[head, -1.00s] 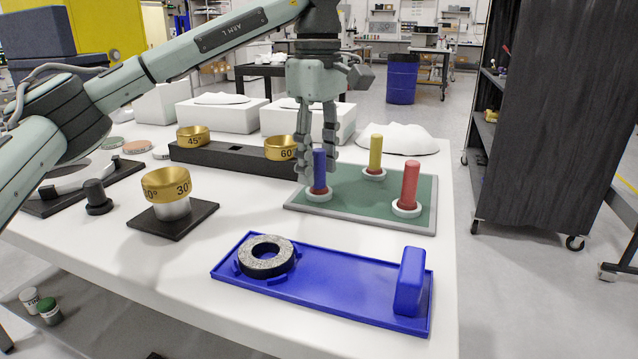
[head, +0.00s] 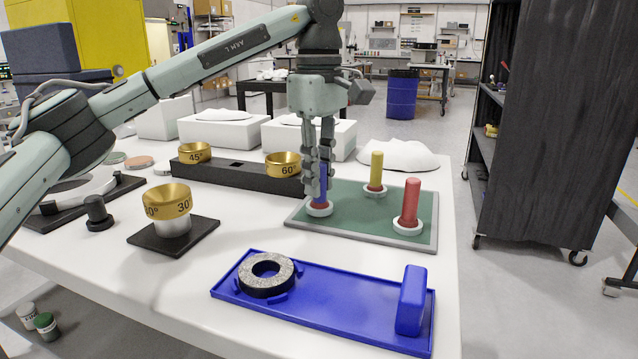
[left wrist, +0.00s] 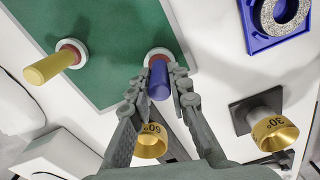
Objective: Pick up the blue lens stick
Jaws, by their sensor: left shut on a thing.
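The blue lens stick (head: 323,183) stands upright with its reddish lower end in a white ring holder (head: 319,210) at the left corner of the green mat (head: 345,217). My left gripper (head: 320,190) points down from above and is shut on the stick, with fingers on both sides of it. In the left wrist view, the blue stick (left wrist: 158,82) sits between the fingertips (left wrist: 160,76), and its lower end is still at the white ring. The fingers hide part of the stick in the head view. My right gripper is not in view.
A yellow stick (head: 376,170) and a red stick (head: 411,200) stand in rings on the same mat. A blue tray (head: 340,297) with a grey ring (head: 266,274) lies in front. Gold cups marked 60° (head: 283,165) and 30° (head: 168,202) stand to the left.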

